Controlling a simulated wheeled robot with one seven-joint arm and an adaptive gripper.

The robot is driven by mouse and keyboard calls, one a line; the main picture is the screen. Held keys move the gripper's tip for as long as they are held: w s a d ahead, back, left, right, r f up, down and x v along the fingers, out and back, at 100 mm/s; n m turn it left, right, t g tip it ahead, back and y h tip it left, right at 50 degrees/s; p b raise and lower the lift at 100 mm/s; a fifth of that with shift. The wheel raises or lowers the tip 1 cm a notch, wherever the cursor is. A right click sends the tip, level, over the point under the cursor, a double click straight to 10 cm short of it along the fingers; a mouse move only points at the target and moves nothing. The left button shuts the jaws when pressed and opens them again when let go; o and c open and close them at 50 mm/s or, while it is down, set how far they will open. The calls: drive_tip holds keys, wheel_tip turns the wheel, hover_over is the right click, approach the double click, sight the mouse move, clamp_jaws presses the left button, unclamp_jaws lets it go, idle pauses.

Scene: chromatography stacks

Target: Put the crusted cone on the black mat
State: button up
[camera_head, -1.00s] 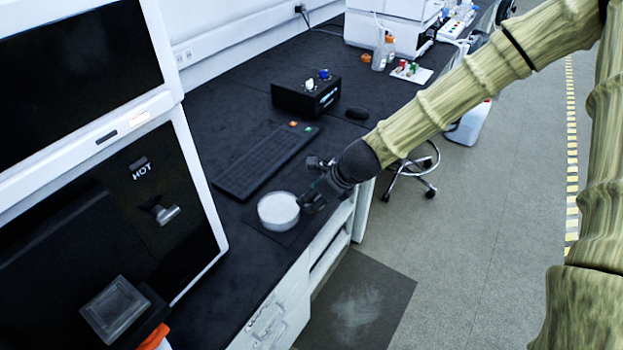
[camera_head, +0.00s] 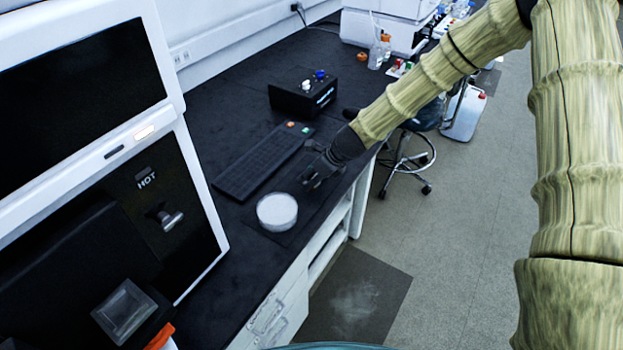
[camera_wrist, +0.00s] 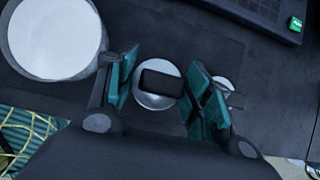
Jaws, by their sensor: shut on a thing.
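A silvery round piece (camera_wrist: 158,86) with a dark block across its middle shows between my fingers in the wrist view; I take it to be the crusted cone. Its crust cannot be made out. My gripper (camera_wrist: 162,88) has green pads and is shut on this piece. In the head view my gripper (camera_head: 312,182) is low over the bench, just behind and right of a white round dish (camera_head: 277,211). The held piece is too small to tell there. The black mat (camera_head: 290,237) seems to be the dark square under the dish; its edges are faint against the black bench.
A black keyboard (camera_head: 262,160) lies left of my gripper, with a black box (camera_head: 302,97) behind it. A large instrument (camera_head: 105,150) marked HOT stands at left. The bench's front edge is close on the right. A stool (camera_head: 408,160) stands beyond it.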

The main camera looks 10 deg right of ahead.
drive_tip(key=shift+f, duration=0.95)
drive_tip(key=shift+f, duration=0.15)
drive_tip(key=o, duration=1.1)
drive_tip(key=shift+o, duration=0.2)
drive_tip(key=shift+r, duration=0.25)
drive_tip(key=v, duration=1.2)
drive_tip(key=shift+b, duration=0.35)
drive_tip(key=shift+s+f, duration=0.1)
drive_tip(key=shift+f, duration=0.1)
